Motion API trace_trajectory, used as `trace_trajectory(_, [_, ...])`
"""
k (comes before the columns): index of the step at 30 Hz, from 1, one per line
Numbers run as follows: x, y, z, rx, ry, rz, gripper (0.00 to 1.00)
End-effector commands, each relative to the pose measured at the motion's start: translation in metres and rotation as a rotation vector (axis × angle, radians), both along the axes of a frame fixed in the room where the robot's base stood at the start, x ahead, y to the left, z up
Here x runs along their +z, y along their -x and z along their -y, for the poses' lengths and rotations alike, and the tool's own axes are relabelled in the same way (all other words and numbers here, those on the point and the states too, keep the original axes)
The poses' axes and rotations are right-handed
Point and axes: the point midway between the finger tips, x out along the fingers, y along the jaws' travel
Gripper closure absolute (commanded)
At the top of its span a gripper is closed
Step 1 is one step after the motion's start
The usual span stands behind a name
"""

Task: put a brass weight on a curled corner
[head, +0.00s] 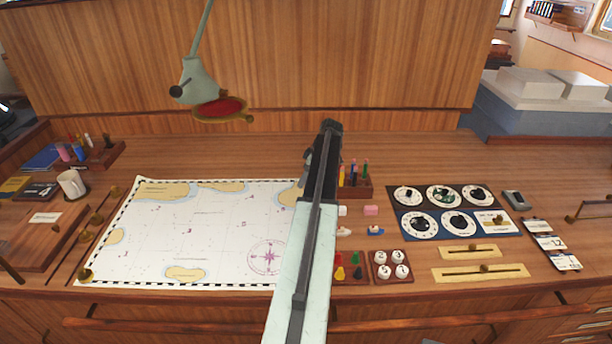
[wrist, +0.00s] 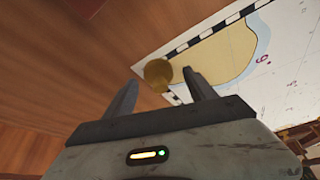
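A chart (head: 200,238) lies on the desk, left of my arm in the head view; my arm hides its right edge. A round brass weight (head: 86,275) sits at its near left corner. In the wrist view, a brass disc (wrist: 157,72) is at a corner of the chart (wrist: 285,75), beside a tan land patch. My gripper (wrist: 161,77) is open, its fingers apart on either side of the disc in that picture. I see no clear contact, and cannot tell the height between them. The head view does not clearly show my gripper. No corner curl is clear.
Rods with brass knobs (head: 97,218) and a mug (head: 72,184) are left of the chart. A lamp (head: 197,82) hangs above it. A pencil holder (head: 356,187), small blocks (head: 371,210), peg trays (head: 391,267) and dial panels (head: 445,197) stand right of my arm.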

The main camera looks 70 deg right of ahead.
Motion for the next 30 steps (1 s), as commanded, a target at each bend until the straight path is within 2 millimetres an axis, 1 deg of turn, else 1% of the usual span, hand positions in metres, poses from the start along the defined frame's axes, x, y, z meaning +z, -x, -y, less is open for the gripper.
trace_trajectory(6, [0.001,0.000,0.000,0.000,0.000,0.000,0.35])
trace_trajectory(10, [0.009,0.002,0.000,0.000,0.000,0.000,0.35])
trace_trajectory(14, [0.029,0.008,0.000,0.000,0.000,0.000,0.35])
trace_trajectory(18, [0.056,0.017,0.000,-0.001,0.000,0.000,0.35])
trace_trajectory(22, [0.073,0.024,0.000,-0.001,0.000,0.000,0.35])
trace_trajectory(24, [0.075,0.026,0.000,-0.001,0.000,0.000,0.35])
trace_trajectory(30, [0.072,0.027,0.000,0.000,0.000,0.000,0.35])
